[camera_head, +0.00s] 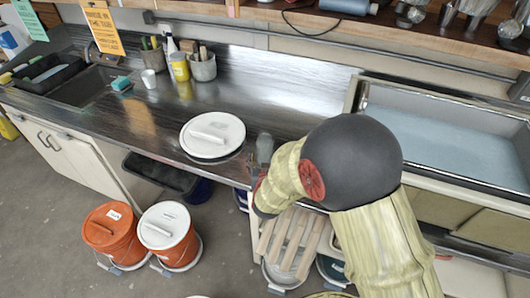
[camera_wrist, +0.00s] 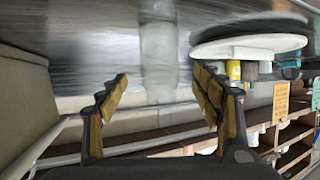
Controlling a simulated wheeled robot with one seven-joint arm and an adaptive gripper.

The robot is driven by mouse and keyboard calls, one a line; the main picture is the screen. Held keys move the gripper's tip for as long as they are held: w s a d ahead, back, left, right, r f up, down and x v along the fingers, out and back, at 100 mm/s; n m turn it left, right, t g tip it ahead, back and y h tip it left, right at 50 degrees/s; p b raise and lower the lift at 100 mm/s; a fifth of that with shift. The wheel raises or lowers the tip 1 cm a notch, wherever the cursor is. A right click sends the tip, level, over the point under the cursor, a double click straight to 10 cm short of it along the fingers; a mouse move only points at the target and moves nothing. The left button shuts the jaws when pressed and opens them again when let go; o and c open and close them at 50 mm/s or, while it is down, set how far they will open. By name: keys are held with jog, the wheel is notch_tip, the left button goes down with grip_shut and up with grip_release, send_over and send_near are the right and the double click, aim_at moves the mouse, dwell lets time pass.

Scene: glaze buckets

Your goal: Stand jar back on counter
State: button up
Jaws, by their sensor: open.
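A clear, greyish glass jar (camera_head: 264,148) is at the counter's front edge, right of a white round lid. It looks roughly upright, but its base is hard to make out. In the wrist view the jar (camera_wrist: 157,50) shows as a pale see-through column, beyond and between my open fingers. My gripper (camera_wrist: 165,85) is open with nothing held. In the head view my gripper (camera_head: 253,168) is small and dark, close beside the jar and partly hidden by my arm. The steel counter (camera_head: 290,75) runs behind.
The white lid (camera_head: 213,135) lies left of the jar. Pots and a yellow container (camera_head: 180,67) stand at the back. A grey-blue basin (camera_head: 450,135) is at right. Orange buckets (camera_head: 112,235) stand on the floor. Wooden slats (camera_head: 290,240) lie below the counter. The counter behind the jar is bare.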

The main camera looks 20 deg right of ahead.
jog(key=s+a+r+n+g+y, duration=0.1)
jog(key=s+a+r+y, duration=0.1)
jog(key=s+r, duration=0.4)
jog(key=s+a+r+n+g+y, duration=0.15)
jog(key=s+r, duration=0.25)
jog(key=r, duration=0.4)
jog(key=s+d+r+g, duration=0.2)
jog(key=s+r, duration=0.1)
jog(key=s, duration=0.8)
jog(key=s+d+r+g, duration=0.3)
jog(key=s+r, duration=0.1)
jog(key=s, duration=0.8)
jog(key=shift+d, duration=0.2)
jog(key=shift+s+f+h, duration=0.1)
jog(key=shift+h, duration=0.15)
jog(key=shift+f, duration=0.1)
